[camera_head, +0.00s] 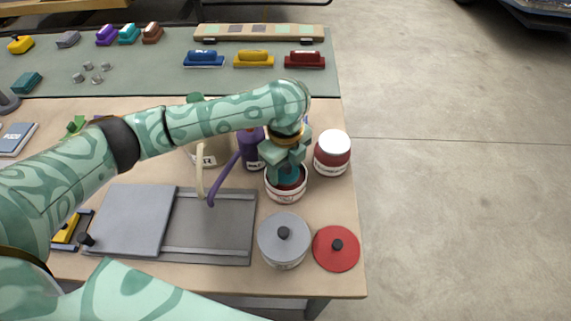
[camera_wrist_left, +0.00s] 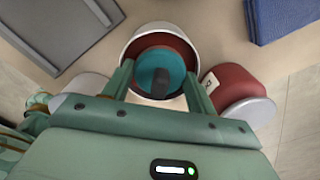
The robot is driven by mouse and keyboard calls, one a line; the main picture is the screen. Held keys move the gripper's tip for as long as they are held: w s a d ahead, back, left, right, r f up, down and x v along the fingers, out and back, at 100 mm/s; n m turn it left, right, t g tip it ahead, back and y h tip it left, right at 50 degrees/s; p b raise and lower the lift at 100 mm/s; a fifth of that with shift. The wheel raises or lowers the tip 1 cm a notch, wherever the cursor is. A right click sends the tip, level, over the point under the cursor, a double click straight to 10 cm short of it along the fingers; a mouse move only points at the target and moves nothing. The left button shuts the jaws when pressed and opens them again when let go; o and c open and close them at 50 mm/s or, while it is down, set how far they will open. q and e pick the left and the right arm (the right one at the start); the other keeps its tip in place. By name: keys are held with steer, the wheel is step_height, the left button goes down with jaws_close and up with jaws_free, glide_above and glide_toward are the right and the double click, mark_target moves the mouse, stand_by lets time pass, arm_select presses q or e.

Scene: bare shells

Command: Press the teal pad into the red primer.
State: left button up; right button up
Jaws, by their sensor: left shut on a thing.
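My left gripper (camera_head: 287,153) points down over the open pot of red primer (camera_head: 286,196), a white-walled pot with a dark red inside. It is shut on the teal pad (camera_head: 288,173), a round disc with a dark knob. In the left wrist view the teal pad (camera_wrist_left: 154,72) lies inside the rim of the primer pot (camera_wrist_left: 134,46), between the fingers of my gripper (camera_wrist_left: 160,92). Red shows around the pad. I cannot tell how firmly the pad touches the primer. My right gripper is not in view.
A red jar with a white top (camera_head: 333,153) stands close right of the pot. A grey-lidded pot (camera_head: 284,240) and a red lid (camera_head: 336,248) are in front. A purple bottle (camera_head: 252,152) stands left. A grey tray (camera_head: 225,228) lies front left. The table's right edge is near.

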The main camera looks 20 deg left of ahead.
arm_select(q)
steer(key=shift+s+f+p, duration=0.1)
steer(key=shift+f+p, duration=0.05)
steer(key=shift+p, duration=0.2)
stand_by(1.1)
step_height(320, 180, up, 2)
steer(key=p, duration=0.3)
steer(key=shift+r, duration=0.25)
step_height(320, 180, up, 5)
steer(key=p, duration=0.6)
steer(key=shift+f, duration=0.2)
